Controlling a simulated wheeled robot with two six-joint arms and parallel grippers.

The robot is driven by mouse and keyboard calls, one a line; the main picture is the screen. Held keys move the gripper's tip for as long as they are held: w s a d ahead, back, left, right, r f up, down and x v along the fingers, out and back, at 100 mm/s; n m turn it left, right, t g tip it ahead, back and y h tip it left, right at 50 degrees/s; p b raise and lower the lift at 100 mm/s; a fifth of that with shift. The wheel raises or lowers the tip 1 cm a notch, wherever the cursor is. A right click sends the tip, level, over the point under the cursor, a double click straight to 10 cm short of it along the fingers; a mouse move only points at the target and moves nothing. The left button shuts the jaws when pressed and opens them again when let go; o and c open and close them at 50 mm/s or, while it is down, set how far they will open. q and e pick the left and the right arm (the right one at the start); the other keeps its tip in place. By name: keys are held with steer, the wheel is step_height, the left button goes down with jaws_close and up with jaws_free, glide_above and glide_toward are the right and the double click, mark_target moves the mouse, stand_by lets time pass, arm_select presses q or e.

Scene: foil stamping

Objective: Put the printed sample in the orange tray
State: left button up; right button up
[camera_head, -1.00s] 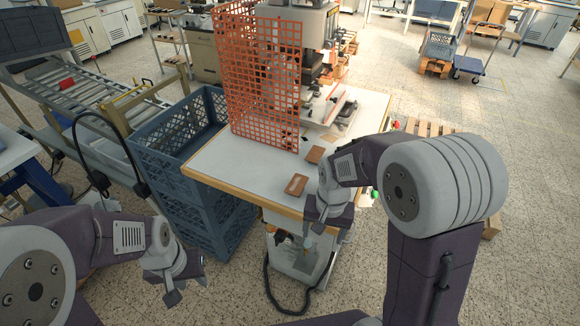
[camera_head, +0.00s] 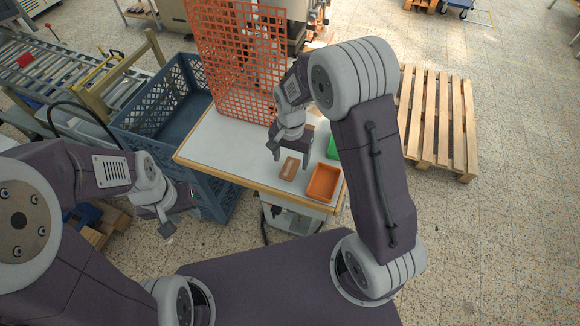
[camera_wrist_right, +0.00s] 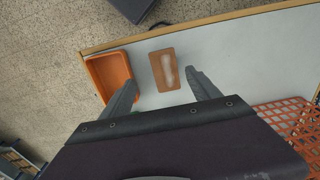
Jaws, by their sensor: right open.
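The printed sample (camera_head: 289,168) is a small flat brown rectangle with a pale mark, lying on the white table near its front edge. The orange tray (camera_head: 323,182) lies just to its right and looks empty. My right gripper (camera_head: 290,158) is open above the table, just behind the sample. In the right wrist view, the sample (camera_wrist_right: 164,66) lies just beyond and between the open fingers (camera_wrist_right: 163,92), apart from both. The tray (camera_wrist_right: 92,72) is at the left there, partly behind a finger. My left gripper (camera_head: 178,220) hangs left of the table, away from both; its opening is unclear.
An orange mesh guard (camera_head: 238,62) stands at the table's back left. A green tray (camera_head: 333,148) is partly hidden behind my right arm. A blue crate (camera_head: 165,118) stands left of the table, a wooden pallet (camera_head: 437,120) to its right.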

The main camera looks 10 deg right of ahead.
mark_target(289, 171)
steer(key=shift+w+a+f+p, duration=0.1)
steer(key=shift+w+f+p, duration=0.25)
steer(key=shift+f, duration=0.2)
steer(key=shift+w+a+f+p, duration=0.1)
steer(key=shift+w+f+p, duration=0.15)
steer(key=shift+f, duration=0.25)
step_height(289, 171, down, 3)
steer(key=shift+p, duration=0.45)
steer(key=shift+s+f, duration=0.2)
steer(key=shift+s, duration=0.15)
arm_select(q)
steer(key=shift+w+r, duration=0.2)
steer(key=shift+r, duration=0.25)
steer(key=shift+w+r, duration=0.2)
steer(key=shift+r, duration=0.25)
arm_select(e)
steer(key=shift+w, duration=0.1)
arm_select(q)
steer(key=shift+w+f, duration=0.1)
steer(key=shift+w, duration=0.1)
arm_select(e)
steer(key=shift+w+f, duration=0.15)
arm_select(q)
steer(key=shift+s, duration=0.1)
arm_select(e)
steer(key=shift+f, duration=0.15)
steer(key=c, duration=1.4)
